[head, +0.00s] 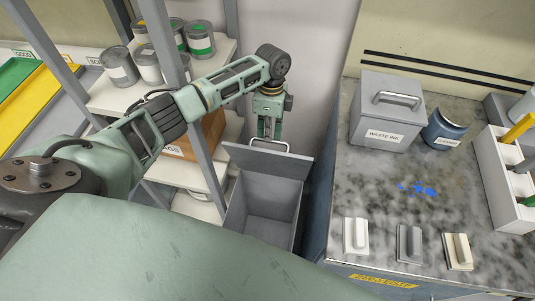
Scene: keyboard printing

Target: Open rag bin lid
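The rag bin (234,218) is a grey open-topped box standing on the floor between the shelf and the counter. Its lid (263,161) is raised and tilted up at the back, so the dark empty-looking inside shows. A pale handle (285,147) sits at the lid's upper edge. My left gripper (268,135) points down at this handle, with its fingertips at or touching it. The fingers look a little apart, but the view is too small to tell whether they grip the handle. My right gripper is not in view.
A marble-topped counter (380,195) stands to the right, holding a grey waste ink bin (383,112), a blue container (444,130) and three small blocks. A shelf (110,95) with several cans stands left. Grey posts (190,120) rise near my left arm.

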